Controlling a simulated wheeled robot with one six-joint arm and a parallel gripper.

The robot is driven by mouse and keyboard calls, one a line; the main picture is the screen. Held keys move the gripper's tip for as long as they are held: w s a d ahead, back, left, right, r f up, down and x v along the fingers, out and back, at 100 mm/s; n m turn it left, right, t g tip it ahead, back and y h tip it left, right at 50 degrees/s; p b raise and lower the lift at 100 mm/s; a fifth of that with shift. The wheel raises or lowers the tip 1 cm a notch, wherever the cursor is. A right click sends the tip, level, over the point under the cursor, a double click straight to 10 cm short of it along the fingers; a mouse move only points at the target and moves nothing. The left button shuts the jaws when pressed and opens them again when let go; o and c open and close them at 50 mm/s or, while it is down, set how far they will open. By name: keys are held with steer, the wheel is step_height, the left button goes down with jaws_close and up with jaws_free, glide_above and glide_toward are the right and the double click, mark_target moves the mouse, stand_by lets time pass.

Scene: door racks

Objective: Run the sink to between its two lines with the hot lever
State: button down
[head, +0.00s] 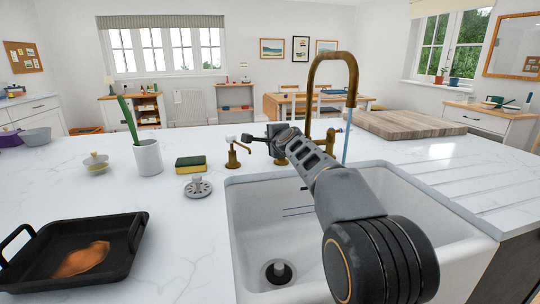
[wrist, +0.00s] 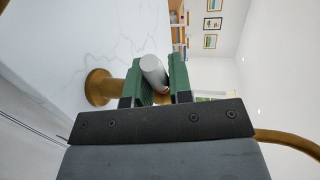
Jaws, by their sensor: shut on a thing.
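The white sink (head: 245,235) is set in the counter, with two thin dark lines (head: 298,211) on its inner wall. The brass tap (head: 312,95) arches over it, and a thin bluish stream (head: 347,135) falls from its spout. My gripper (head: 277,140) is at the left side of the tap. In the wrist view its green fingers (wrist: 160,85) are shut on a grey cylindrical lever (wrist: 153,70) beside a brass base (wrist: 100,87). I see no clear hot mark on it. The drain (head: 278,271) shows dark at the bottom; no water surface is visible there. My arm hides the sink's middle.
A round metal plug or strainer (head: 198,187) lies on the counter left of the sink. A black pan (head: 75,250) is at front left, a wooden board (head: 400,124) behind right.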

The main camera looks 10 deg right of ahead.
steer(key=b, duration=0.1)
steer(key=n+y+b, duration=0.1)
steer(key=b, duration=0.1)
steer(key=f+y+b, duration=0.1)
steer(key=shift+s+d+n, duration=0.25)
steer(key=shift+s+n, duration=0.05)
steer(key=shift+n, duration=0.1)
steer(key=shift+s+d+r+n+g+y+b, duration=0.1)
steer(key=shift+n+g+y+b, duration=0.2)
steer(key=shift+y+b, duration=0.2)
steer(key=shift+s+d+r+n+g+y+b, duration=0.1)
steer(key=shift+n+g+y+b, duration=0.1)
steer(key=shift+n+y+b, duration=0.3)
steer(key=shift+s+d+r+n+g+y+p, duration=0.15)
steer(key=shift+n+g+y+p, duration=0.25)
steer(key=shift+n+y, duration=0.3)
steer(key=shift+s+d+r+n+g+y+p, duration=0.1)
steer(key=shift+s+d+n+g+y+p, duration=0.15)
steer(key=shift+n+g+y, duration=0.45)
steer(key=shift+s+d+r+n+g+y+p, duration=0.15)
steer(key=shift+n+y+p, duration=0.25)
steer(key=shift+y, duration=0.5)
steer(key=shift+f+g, duration=0.1)
steer(key=shift+g, duration=0.15)
steer(key=c, duration=1)
jaws_free()
steer(key=shift+c, duration=0.2)
